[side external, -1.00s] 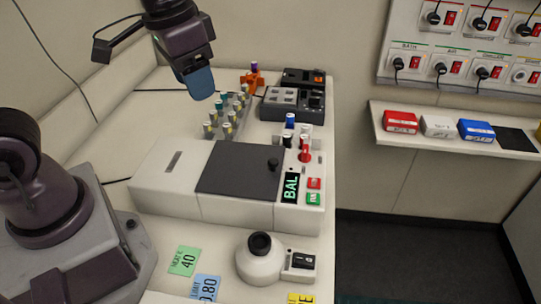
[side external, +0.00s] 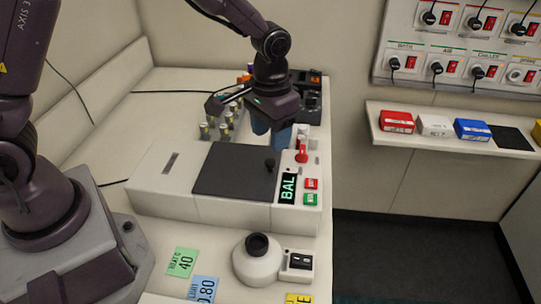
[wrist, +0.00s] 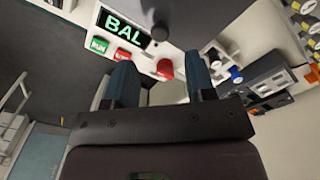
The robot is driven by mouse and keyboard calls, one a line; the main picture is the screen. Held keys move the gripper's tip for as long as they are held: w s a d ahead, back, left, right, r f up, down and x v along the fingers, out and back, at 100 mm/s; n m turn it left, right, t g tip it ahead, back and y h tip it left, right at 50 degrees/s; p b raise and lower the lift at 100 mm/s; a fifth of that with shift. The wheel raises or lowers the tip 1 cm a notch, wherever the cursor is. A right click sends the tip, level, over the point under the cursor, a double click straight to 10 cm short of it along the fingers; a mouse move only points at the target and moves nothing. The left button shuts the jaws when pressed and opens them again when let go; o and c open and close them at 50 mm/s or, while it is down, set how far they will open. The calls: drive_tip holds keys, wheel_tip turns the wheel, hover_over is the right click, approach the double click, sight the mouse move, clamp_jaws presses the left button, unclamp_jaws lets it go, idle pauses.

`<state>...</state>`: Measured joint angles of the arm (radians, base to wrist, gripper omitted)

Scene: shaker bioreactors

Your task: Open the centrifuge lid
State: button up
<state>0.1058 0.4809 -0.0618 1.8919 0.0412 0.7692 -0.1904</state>
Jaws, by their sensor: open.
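The centrifuge (side external: 160,185) is a long, pale box on the bench with a dark grey lid (side external: 225,172). The lid lies flat and closed, with a round black knob (side external: 270,165) near its right edge. In the wrist view the knob (wrist: 160,31) is beyond the fingertips, near the top middle. My gripper (side external: 272,140) points down above the lid's back right corner, its blue fingers behind and above the knob. In the wrist view my gripper (wrist: 163,82) has its fingers apart with nothing between them.
A display reading BAL (side external: 288,188), red and green buttons (side external: 311,184) and a red lever (side external: 301,152) are right of the lid. A vial rack (side external: 218,128) stands behind the centrifuge. A round white device (side external: 258,262) stands in front.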

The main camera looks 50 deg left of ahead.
sight(271, 161)
wheel_tip(271, 161, down, 6)
drive_tip(key=shift+f, duration=0.2)
drive_tip(key=shift+c, duration=0.2)
drive_tip(key=shift+s, duration=0.1)
clamp_jaws()
